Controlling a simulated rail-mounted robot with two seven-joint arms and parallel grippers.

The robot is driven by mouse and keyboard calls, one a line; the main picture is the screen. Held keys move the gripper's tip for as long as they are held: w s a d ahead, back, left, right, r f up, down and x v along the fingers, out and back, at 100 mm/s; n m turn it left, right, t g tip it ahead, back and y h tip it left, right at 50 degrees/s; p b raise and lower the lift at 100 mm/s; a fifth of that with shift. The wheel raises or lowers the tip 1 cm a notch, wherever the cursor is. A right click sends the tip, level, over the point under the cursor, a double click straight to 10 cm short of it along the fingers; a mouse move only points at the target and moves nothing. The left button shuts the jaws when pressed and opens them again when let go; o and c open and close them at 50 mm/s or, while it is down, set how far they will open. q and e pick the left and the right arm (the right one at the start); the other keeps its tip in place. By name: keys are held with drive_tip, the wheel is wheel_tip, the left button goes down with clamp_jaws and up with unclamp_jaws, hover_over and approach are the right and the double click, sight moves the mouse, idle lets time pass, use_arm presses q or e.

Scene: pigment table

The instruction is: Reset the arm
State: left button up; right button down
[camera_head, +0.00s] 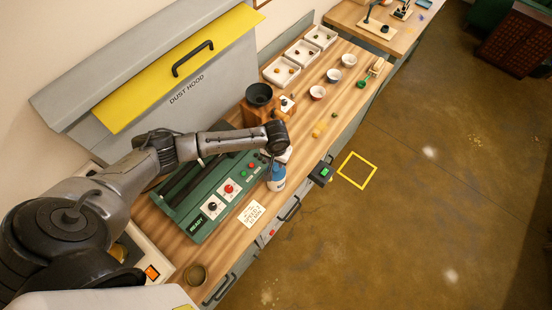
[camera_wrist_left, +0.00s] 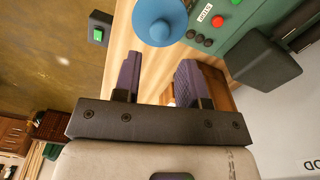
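My left arm (camera_head: 110,190) reaches in from the left over the green machine in the head view. Its wrist end (camera_head: 274,137) is above the wooden table, near the blue bottle, and the fingers are hard to make out there. In the left wrist view my left gripper (camera_wrist_left: 160,78) has its two dark fingers apart with a clear gap between them. Nothing is seen held. The blue bottle (camera_head: 276,178) stands on the table by the green machine; its round blue top (camera_wrist_left: 160,18) shows beyond the fingers in the left wrist view. My right gripper is not in view.
The green machine (camera_head: 196,222) with knobs lies under my arm, before the dust hood (camera_head: 185,95). A wooden block with a black bowl (camera_head: 259,94) stands close to my wrist. White trays (camera_head: 281,71) and small bowls (camera_head: 318,92) stand farther along. The floor at right is open.

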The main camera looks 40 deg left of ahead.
sight(276, 169)
use_arm(q)
clamp_jaws()
idle(0.5)
drive_tip(key=shift+f, duration=0.15)
drive_tip(key=shift+f, duration=0.35)
drive_tip(key=shift+f+b, duration=0.9)
drive_tip(key=shift+f, duration=0.45)
drive_tip(key=shift+f+b, duration=0.45)
drive_tip(key=shift+f, duration=0.5)
drive_tip(key=shift+r, duration=0.1)
